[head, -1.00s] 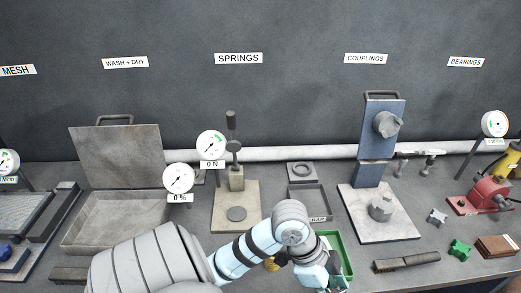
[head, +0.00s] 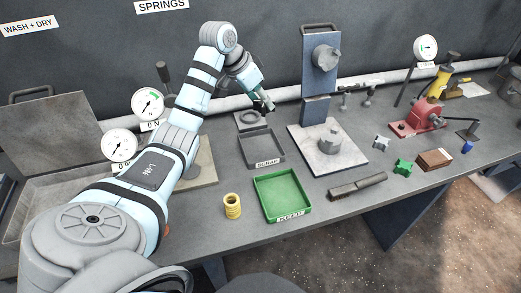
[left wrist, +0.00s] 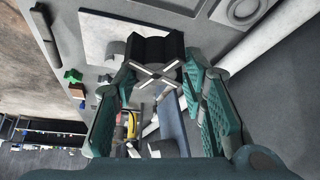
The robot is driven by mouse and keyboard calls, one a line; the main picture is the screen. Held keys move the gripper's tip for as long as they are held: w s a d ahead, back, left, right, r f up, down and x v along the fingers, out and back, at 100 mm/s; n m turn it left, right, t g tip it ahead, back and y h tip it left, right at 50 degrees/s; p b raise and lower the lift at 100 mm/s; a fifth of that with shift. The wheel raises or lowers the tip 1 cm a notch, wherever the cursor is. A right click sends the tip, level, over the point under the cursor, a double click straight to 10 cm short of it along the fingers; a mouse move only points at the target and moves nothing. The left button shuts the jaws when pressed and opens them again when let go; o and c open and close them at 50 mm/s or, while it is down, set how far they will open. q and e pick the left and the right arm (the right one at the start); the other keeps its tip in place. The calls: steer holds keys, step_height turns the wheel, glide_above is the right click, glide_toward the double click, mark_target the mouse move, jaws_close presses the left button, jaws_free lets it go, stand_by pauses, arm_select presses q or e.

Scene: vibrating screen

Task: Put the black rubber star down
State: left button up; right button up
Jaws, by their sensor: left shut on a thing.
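The black rubber star (left wrist: 155,47) appears in the left wrist view as a dark block with a pale cross on its near end, between the teal fingers of my left gripper (left wrist: 152,100). In the head view the left gripper (head: 261,99) points down to the right, with a small dark piece at its tips. It appears in front of the pipe, close to the grey ring block (head: 252,121) behind the scrap tray; its height above the bench is hard to tell. My right gripper is not in view.
The grey SCRAP tray (head: 262,163) and green KEEP tray (head: 281,212) look empty. A yellow spring (head: 232,207) stands left of KEEP. The coupling fixture (head: 318,65), a grey star (head: 382,142), a green star (head: 403,166) and a brown block (head: 434,159) are to the right.

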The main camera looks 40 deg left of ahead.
arm_select(q)
step_height(320, 180, down, 19)
steer(key=shift+b, duration=0.9)
steer(key=o, duration=0.8)
steer(key=p+v, duration=0.1)
steer(key=v, duration=1.1)
steer(key=shift+p, duration=0.4)
